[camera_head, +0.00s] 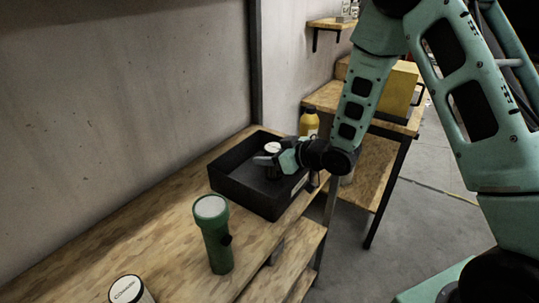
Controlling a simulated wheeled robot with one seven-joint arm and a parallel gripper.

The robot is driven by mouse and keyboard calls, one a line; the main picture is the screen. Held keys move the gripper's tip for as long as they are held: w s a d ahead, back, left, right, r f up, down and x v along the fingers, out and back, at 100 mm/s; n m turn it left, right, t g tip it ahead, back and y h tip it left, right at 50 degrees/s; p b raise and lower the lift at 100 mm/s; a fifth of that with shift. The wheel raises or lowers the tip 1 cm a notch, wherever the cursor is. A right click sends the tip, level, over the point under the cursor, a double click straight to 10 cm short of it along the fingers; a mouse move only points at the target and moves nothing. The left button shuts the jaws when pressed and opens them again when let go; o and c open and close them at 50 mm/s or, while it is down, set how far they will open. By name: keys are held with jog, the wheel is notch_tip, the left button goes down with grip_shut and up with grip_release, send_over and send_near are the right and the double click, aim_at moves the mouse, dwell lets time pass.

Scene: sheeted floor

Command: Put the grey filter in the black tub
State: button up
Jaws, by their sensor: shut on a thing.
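The black tub (234,183) is an open, shallow box on the wooden bench by the wall. My gripper (270,161) is over the tub, reaching in from the right. It is shut on a small dark cylinder with a pale round top, which appears to be the grey filter (272,148). The fingers hide part of the filter's side. The filter looks upright and within the tub's outline. I cannot tell whether its base touches the tub floor.
A green flashlight (215,236) stands upright in front of the tub. A white-topped can (127,289) is at the bottom left edge. A yellow bottle (309,122) stands behind the tub, and a yellow box (398,90) sits on the farther bench. Bare bench lies left of the flashlight.

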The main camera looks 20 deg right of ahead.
jog(key=shift+f+b, duration=0.5)
jog(key=shift+f, duration=0.05)
jog(key=o, duration=1)
jog(key=shift+r, duration=0.1)
